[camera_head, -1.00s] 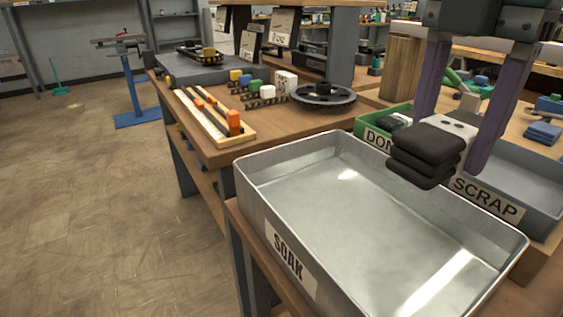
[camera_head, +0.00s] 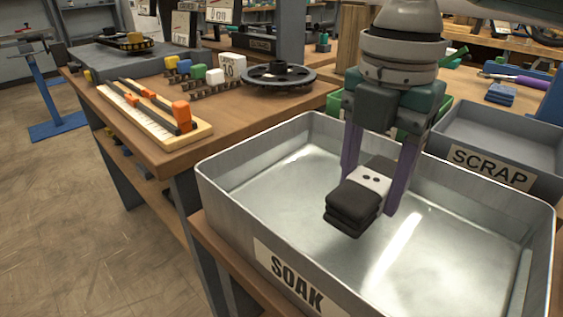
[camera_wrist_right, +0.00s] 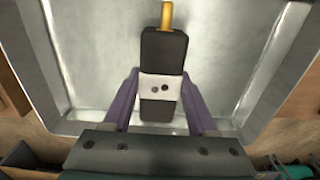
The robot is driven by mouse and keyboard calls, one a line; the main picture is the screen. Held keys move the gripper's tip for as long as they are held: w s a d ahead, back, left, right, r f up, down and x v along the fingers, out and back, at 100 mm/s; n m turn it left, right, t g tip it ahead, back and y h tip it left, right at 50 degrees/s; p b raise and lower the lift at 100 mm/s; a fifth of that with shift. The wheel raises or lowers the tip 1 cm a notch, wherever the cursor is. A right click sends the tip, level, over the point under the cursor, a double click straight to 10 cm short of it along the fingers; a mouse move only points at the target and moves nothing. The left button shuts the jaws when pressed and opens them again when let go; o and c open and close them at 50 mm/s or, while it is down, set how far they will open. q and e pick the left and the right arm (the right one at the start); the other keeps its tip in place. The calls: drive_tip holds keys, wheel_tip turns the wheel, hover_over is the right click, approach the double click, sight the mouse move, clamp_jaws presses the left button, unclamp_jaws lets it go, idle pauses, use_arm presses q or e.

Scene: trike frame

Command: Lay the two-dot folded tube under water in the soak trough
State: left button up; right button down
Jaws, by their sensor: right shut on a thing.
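The folded tube (camera_head: 352,203) is a black bundle with a white band that carries two dots. My right gripper (camera_head: 377,198) is shut on it, with one purple finger on each side of the band. The tube hangs over the soak trough (camera_head: 225,188), a grey metal tray labelled SOAK, and I cannot tell how far above the water it is. In the right wrist view the tube (camera_wrist_right: 162,60) lies between the purple fingers (camera_wrist_right: 161,100), and a yellow-orange valve stem sticks out at its far end. My left gripper is not in view.
A grey SCRAP bin (camera_head: 490,168) stands right behind the trough, beside a green bin (camera_head: 428,125) partly hidden by my right arm. A workbench at the left holds a black wheel (camera_head: 278,77) and an orange-pegged board (camera_head: 150,115). The trough is otherwise empty.

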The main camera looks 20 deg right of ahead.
sight(371, 178)
wheel_tip(371, 178, down, 6)
drive_tip(key=shift+f+b, duration=0.1)
drive_tip(key=shift+b, duration=0.85)
drive_tip(key=shift+f, duration=0.3)
drive_tip(key=shift+c, duration=1)
unclamp_jaws()
drive_tip(key=shift+w, duration=0.1)
wheel_tip(371, 178, up, 12)
drive_tip(key=p, duration=0.4)
drive_tip(key=shift+r, duration=0.1)
